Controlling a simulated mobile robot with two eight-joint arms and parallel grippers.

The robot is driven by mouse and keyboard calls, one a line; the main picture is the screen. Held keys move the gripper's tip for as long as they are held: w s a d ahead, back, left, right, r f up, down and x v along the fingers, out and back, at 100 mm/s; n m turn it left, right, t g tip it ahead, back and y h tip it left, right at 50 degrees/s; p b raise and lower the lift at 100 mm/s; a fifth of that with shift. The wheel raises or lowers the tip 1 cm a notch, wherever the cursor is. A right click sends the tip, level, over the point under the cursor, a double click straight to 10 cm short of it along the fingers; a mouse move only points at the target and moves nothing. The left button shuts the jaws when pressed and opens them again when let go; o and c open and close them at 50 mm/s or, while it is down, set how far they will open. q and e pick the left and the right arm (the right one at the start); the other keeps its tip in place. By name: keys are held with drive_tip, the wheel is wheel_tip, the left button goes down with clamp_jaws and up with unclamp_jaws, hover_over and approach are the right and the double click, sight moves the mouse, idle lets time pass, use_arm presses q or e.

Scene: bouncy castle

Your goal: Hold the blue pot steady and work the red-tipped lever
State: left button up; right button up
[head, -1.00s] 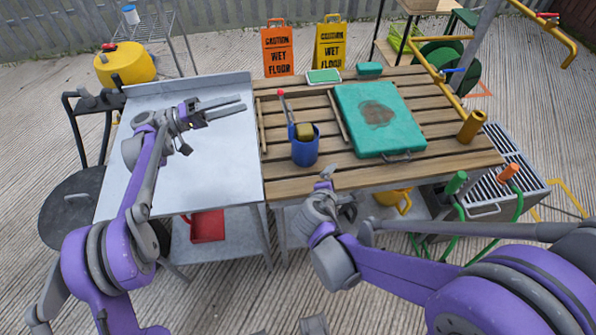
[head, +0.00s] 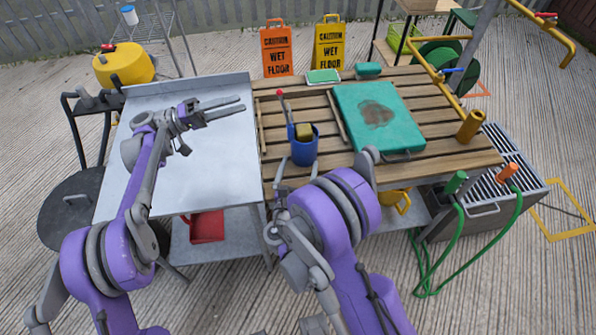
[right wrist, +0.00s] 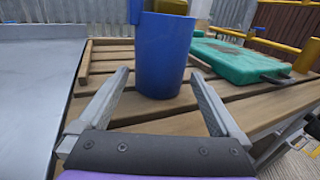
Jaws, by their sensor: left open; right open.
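The blue pot (head: 304,153) stands upright on the slatted wooden table, with a yellow-brown block (head: 304,131) showing at its top. The red-tipped lever (head: 281,94) rises at the pot's back left as a thin grey rod; its lower end is unclear. My right gripper (head: 297,168) is open at the pot's near side. In the right wrist view the pot (right wrist: 163,60) is straight ahead between the spread fingertips, which do not grip it. My left gripper (head: 242,104) is open and empty above the grey metal table, left of the lever.
A teal case (head: 408,130) lies right of the pot on the wooden table (head: 447,160). Two caution signs stand behind, orange (head: 277,50) and yellow (head: 329,42). The grey metal table (head: 190,170) has a clear top. A brown-yellow cylinder (head: 471,127) stands at the right edge.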

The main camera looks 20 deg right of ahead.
drive_tip(key=x, duration=0.9)
drive_tip(key=shift+s, duration=0.1)
drive_tip(key=shift+c, duration=0.2)
drive_tip(key=shift+f, duration=0.1)
clamp_jaws()
use_arm(q)
drive_tip(key=shift+a, duration=0.1)
drive_tip(key=c, duration=0.5)
drive_tip(key=shift+s+a+m, duration=0.1)
drive_tip(key=shift+a+m, duration=0.2)
drive_tip(key=shift+m, duration=0.4)
drive_tip(key=shift+c, duration=1.1)
drive_tip(key=shift+s+a+f+m+t, duration=0.1)
drive_tip(key=shift+a+m+t, duration=0.25)
drive_tip(key=shift+m, duration=0.25)
clamp_jaws()
drive_tip(key=a+m, duration=0.1)
drive_tip(key=m, duration=0.2)
drive_tip(key=s+a+m+t, duration=0.1)
drive_tip(key=a+m, duration=0.1)
drive_tip(key=m, duration=0.1)
drive_tip(key=a+m+t, duration=0.1)
drive_tip(key=m, duration=0.2)
drive_tip(key=shift+s+a+f, duration=0.25)
drive_tip(key=shift+s+f, duration=0.05)
drive_tip(key=shift+s, duration=0.05)
